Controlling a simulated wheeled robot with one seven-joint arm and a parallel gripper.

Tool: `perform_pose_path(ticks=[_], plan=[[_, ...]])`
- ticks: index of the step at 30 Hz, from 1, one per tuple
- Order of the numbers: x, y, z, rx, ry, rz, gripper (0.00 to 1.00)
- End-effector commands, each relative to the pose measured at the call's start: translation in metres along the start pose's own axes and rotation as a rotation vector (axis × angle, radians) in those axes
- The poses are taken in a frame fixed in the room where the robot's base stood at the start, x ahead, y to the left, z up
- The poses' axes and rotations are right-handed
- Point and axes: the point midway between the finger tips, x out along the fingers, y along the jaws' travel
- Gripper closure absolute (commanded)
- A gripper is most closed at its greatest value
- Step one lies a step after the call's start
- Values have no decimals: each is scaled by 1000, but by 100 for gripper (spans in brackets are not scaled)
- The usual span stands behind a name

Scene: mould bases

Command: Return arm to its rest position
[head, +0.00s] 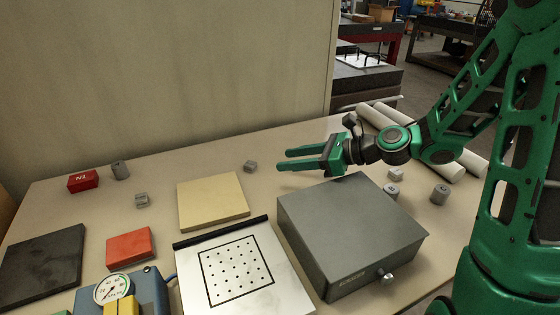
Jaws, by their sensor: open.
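My gripper (283,161) is at the end of my green arm, above the back middle of the table. Its two green fingers point left and stand apart, with nothing between them. It is behind the grey metal box (352,230) and to the right of a small grey block (250,166). My arm reaches in from the right side of the picture, over the right part of the table.
The grey box, a dotted white plate (291,290) and a tan slab (213,198) fill the middle of the table (75,202). White rolls (470,162) lie at the back right. A red N2 block (83,181), a red slab (129,248) and a gauge (111,289) are at left.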

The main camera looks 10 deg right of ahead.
Motion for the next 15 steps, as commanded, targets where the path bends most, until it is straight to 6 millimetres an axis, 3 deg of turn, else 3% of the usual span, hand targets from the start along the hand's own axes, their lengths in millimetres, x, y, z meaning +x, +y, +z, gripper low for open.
perform_pose_path(ticks=[15], plan=[[-3, 0, 1, -53, 20, 5, 58]])
